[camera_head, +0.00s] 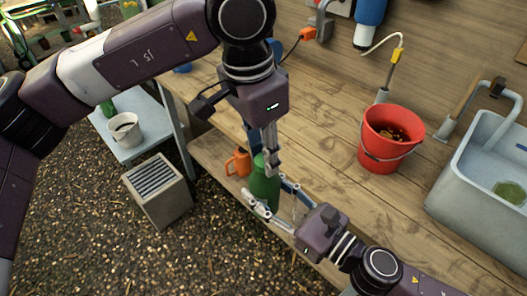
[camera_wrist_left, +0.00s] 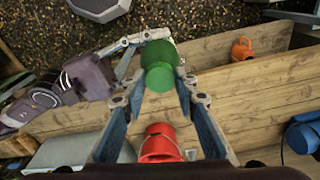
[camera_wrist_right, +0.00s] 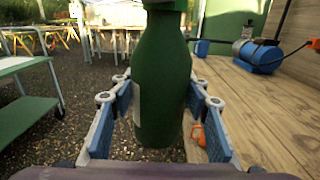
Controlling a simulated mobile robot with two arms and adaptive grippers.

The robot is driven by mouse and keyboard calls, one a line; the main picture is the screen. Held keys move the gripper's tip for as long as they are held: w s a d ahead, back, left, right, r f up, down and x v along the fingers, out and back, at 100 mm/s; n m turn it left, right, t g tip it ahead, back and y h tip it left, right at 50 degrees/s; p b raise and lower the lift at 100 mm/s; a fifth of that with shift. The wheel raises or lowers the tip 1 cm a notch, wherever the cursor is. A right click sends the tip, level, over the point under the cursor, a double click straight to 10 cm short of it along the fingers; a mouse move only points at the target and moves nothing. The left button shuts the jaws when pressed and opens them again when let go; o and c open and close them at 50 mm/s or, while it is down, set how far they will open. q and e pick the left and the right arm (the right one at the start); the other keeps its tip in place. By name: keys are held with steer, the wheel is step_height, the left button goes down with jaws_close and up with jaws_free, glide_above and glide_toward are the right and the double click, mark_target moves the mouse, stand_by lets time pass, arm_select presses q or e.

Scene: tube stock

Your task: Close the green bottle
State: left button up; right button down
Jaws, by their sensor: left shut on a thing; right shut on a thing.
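The green bottle (camera_head: 264,187) stands upright, held off the front edge of the workbench. My right gripper (camera_head: 273,200) is shut on its body from the side; in the right wrist view the bottle (camera_wrist_right: 162,85) fills the space between the blue finger pads. My left gripper (camera_head: 269,160) points down over the bottle top and is shut on a green cap (camera_wrist_left: 160,78). The darker bottle body (camera_wrist_left: 157,50) shows beyond the cap in the left wrist view. The fingers hide the join, so I cannot tell whether the cap is seated.
The wooden workbench (camera_head: 325,130) has a red bucket (camera_head: 388,145) and a grey sink (camera_head: 465,180) to the right. An orange mug (camera_head: 239,163) is just left of the bottle. A slatted box (camera_head: 157,190) and a side table with a white pot (camera_head: 124,130) stand left.

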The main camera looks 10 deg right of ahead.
arm_select(q)
steer(key=o, duration=0.7)
steer(key=shift+r, duration=0.15)
steer(key=shift+r, duration=2.15)
steer(key=shift+c, duration=0.5)
